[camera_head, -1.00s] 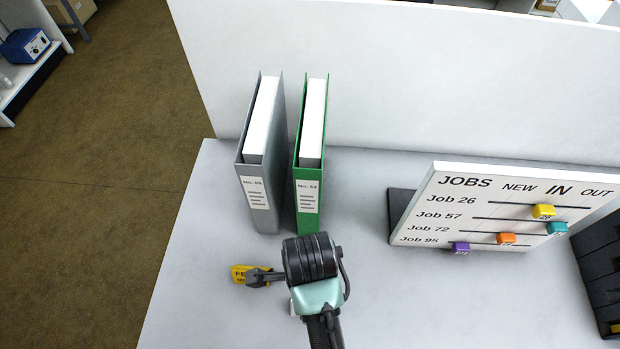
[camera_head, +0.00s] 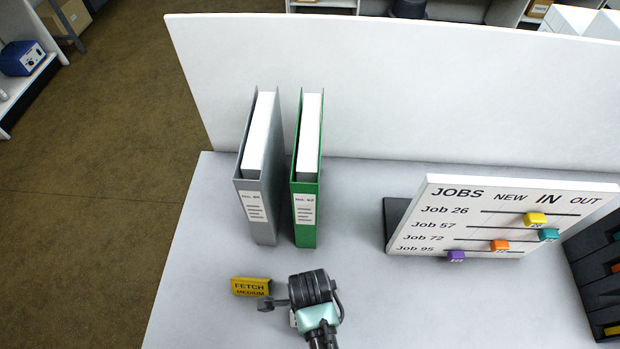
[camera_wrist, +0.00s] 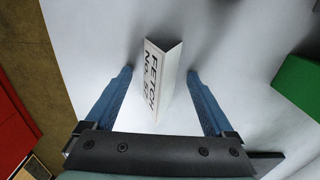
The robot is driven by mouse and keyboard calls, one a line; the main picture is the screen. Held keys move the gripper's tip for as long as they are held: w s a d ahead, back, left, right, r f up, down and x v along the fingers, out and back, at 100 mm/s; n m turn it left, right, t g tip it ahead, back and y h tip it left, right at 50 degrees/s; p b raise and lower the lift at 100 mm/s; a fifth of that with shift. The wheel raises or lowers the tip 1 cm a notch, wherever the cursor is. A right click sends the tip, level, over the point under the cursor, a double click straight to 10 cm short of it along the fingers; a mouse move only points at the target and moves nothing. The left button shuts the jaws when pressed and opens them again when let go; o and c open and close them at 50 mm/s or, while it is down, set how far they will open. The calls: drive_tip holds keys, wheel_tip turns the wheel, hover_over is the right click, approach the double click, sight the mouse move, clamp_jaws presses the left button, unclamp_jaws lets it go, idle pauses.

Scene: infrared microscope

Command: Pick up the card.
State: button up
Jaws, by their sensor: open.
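A white folded card (camera_wrist: 163,75) lettered "FETCH NO. 52" stands tent-like on the desk in the wrist view. My gripper (camera_wrist: 159,72) is open, with one blue finger on each side of the card and a gap at each side. In the head view my gripper (camera_head: 312,296) hides nearly all of this card; only a small white bit (camera_head: 293,319) shows at its left edge. A yellow card (camera_head: 251,287) reading "FETCH MEDIUM" stands on the desk just left of my gripper.
A grey binder (camera_head: 257,215) and a green binder (camera_head: 306,215) stand behind my gripper. A white JOBS board (camera_head: 470,225) with coloured sliders stands to the right, beside a dark rack (camera_head: 600,285). A white partition (camera_head: 400,90) closes the desk's back. The desk between binders and board is clear.

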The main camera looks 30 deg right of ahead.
clamp_jaws()
idle(0.3)
drive_tip(key=shift+r, duration=0.1)
